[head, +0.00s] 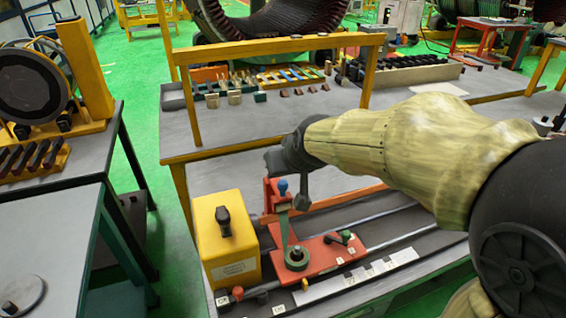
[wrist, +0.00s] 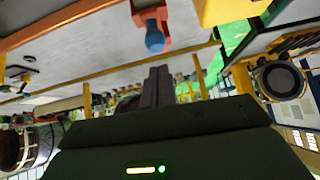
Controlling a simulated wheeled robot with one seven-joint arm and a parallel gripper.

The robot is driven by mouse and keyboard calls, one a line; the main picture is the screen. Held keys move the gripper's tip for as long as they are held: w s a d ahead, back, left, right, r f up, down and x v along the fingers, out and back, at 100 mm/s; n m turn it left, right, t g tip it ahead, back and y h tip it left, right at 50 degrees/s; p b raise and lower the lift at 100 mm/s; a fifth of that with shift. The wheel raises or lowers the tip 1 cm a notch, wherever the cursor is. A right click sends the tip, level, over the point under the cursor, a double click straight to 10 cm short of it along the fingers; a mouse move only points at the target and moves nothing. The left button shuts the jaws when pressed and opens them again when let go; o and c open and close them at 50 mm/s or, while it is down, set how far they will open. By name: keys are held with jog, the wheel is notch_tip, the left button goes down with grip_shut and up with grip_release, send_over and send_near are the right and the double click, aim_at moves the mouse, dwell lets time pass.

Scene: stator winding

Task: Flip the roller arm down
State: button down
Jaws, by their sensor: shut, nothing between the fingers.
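The roller arm (head: 285,220) is a grey-green lever on a red-orange fixture (head: 325,256). Whether the fingers touch the lever lower down cannot be told.
A yellow box (head: 226,240) with a black handle stands left of the fixture. A small green-and-black handle (head: 343,237) sits on the fixture's right. Grey rails run under it. A yellow frame (head: 366,75) rises over the bench behind, with several small parts beyond it.

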jog(key=shift+w+r+p, duration=0.2)
jog(key=shift+r+p, duration=0.3)
jog(key=shift+r, duration=0.75)
jog(key=s+d+r+b, duration=0.2)
jog(key=s+r, duration=0.2)
jog(key=s, duration=0.4)
jog(key=shift+d+r, duration=0.2)
jog(key=shift+d, duration=0.2)
jog(key=shift+s, duration=0.2)
jog(key=s+d+f+m+g+h+p, duration=0.1)
jog(key=s+d+f+g+p, duration=0.1)
jog(key=d+f, duration=0.3)
jog(key=s+d+f+m+g+h+p, duration=0.1)
jog(key=s+d+f+m+g+p, duration=0.1)
jog(key=f, duration=1)
jog(key=s+d+g+p, duration=0.1)
jog(key=s+d+p, duration=0.1)
jog(key=d, duration=0.1)
jog(key=shift+s+h, duration=0.3)
jog(key=shift+s, duration=0.1)
